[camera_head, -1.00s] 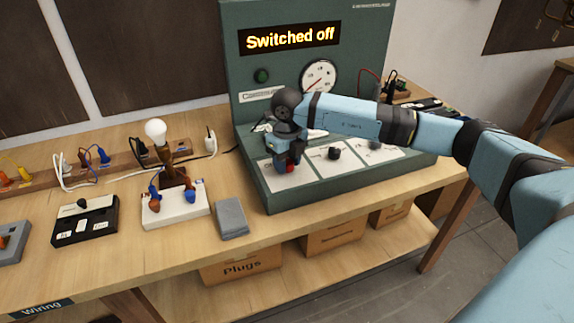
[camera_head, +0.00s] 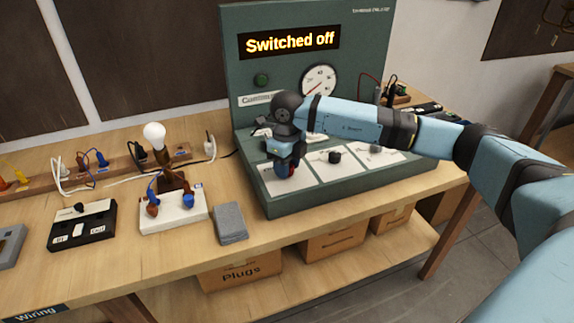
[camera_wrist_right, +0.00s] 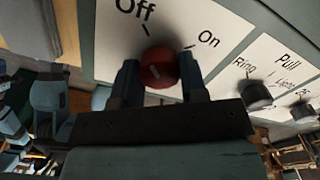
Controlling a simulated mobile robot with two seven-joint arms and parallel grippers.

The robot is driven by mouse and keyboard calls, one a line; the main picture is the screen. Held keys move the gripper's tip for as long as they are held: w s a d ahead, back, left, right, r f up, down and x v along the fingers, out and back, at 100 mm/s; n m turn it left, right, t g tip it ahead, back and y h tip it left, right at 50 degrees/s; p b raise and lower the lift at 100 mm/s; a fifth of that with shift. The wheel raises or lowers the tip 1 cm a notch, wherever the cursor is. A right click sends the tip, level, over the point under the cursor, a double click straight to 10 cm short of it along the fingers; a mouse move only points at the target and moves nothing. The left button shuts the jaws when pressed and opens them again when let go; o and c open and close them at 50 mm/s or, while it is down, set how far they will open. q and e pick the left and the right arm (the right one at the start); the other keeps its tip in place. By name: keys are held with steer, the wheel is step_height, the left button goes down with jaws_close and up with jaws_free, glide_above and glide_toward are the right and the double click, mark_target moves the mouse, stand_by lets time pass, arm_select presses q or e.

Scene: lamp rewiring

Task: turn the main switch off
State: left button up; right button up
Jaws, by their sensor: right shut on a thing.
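The main switch is a red round knob (camera_wrist_right: 158,68) on a white plate lettered "Off" and "On" in the right wrist view. Its pale pointer mark faces up-left, roughly toward the "Off" tick. My right gripper (camera_wrist_right: 157,82) has its two fingers on either side of the knob, shut on it. In the head view the right gripper (camera_head: 287,160) reaches down over the left plate of the green console (camera_head: 350,183), and only a bit of red shows beneath it. The console's display (camera_head: 290,40) reads "Switched off". My left gripper is not in view.
Two dark knobs (camera_head: 334,157) and their white plates lie right of the switch. A dial (camera_head: 319,80) and a green lamp (camera_head: 261,80) are on the console's upright panel. A bulb stand (camera_head: 174,211), a grey block (camera_head: 230,223) and a black box (camera_head: 83,225) stand to the left.

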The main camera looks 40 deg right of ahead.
steer(key=o, duration=0.9)
steer(key=shift+r, duration=0.1)
steer(key=shift+r, duration=0.25)
step_height(320, 180, up, 13)
steer(key=shift+r, duration=0.15)
